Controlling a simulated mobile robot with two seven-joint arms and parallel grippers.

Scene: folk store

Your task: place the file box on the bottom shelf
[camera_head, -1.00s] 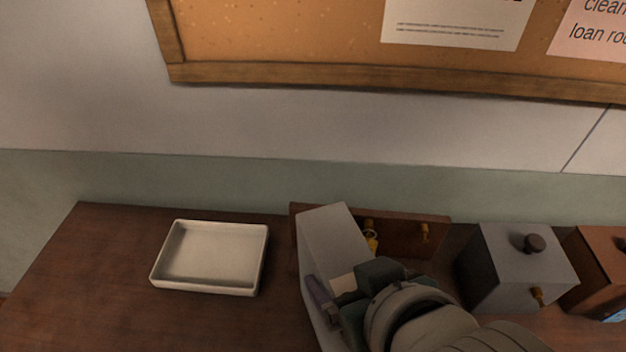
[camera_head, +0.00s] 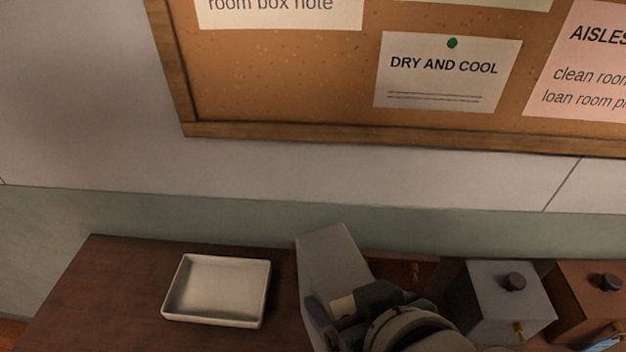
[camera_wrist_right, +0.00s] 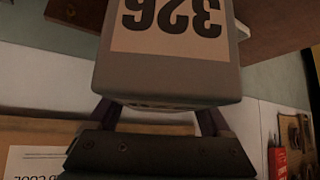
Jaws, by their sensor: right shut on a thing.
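The file box is a grey upright box (camera_head: 328,258) held in front of the wall above the table, right of the tray. In the right wrist view the file box (camera_wrist_right: 168,82) fills the upper middle, with a pale label reading 326 upside down. My right gripper (camera_head: 340,312) is shut on it; in the right wrist view its fingers reach to the box's near end. The bottom shelf cannot be made out in these views. My left gripper is not in view.
A white tray (camera_head: 268,300) sits on the brown table (camera_head: 110,290). A grey box with a dark knob (camera_head: 505,300) and a brown box (camera_head: 590,300) stand at the right. A corkboard (camera_head: 300,95) hangs on the wall behind. The table's left part is clear.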

